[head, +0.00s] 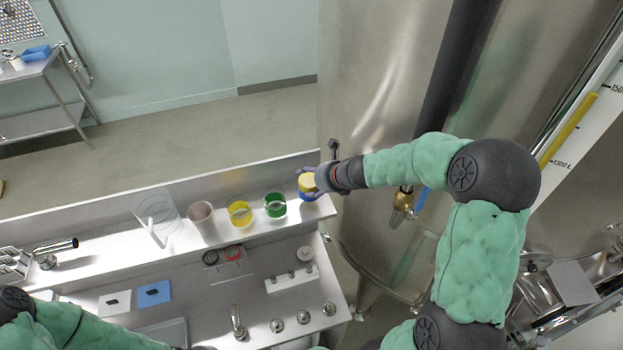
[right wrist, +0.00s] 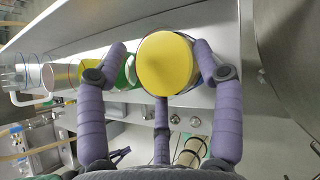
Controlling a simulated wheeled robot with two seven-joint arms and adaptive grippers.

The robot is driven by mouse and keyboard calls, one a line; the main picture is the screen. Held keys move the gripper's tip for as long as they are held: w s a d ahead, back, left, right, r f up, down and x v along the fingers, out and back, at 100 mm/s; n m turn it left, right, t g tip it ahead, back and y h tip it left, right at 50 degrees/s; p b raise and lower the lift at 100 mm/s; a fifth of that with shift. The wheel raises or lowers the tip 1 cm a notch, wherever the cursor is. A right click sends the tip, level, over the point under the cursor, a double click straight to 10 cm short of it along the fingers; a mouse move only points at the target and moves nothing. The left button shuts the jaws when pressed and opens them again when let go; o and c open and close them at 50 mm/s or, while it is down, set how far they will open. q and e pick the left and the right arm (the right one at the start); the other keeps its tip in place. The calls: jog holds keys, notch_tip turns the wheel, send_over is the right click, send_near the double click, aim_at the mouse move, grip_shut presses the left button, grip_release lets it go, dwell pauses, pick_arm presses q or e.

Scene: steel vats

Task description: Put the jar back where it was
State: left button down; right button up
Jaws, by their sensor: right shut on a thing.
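A jar with a yellow top (head: 307,182) and a blue band is at the right end of the raised steel shelf (head: 110,238). In the right wrist view its round yellow top (right wrist: 167,63) fills the space between the fingers. My right gripper (head: 313,183) reaches in from the right and is shut on this jar. I cannot tell whether the jar's base touches the shelf.
Left of the jar on the shelf stand a green-banded jar (head: 275,205), a yellow-banded jar (head: 239,213), a pinkish cup (head: 202,222) and a clear pitcher (head: 160,219). A large steel vat (head: 375,80) stands close on the right. Taps and small items occupy the lower counter.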

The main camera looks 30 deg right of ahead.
aim_at(315, 188)
notch_tip(315, 188, down, 2)
jog(key=shift+f+b, duration=0.2)
jog(key=shift+b, duration=0.3)
jog(key=shift+f, duration=0.45)
jog(key=o, duration=1.7)
jog(key=shift+f, duration=0.1)
jog(key=shift+c, duration=0.2)
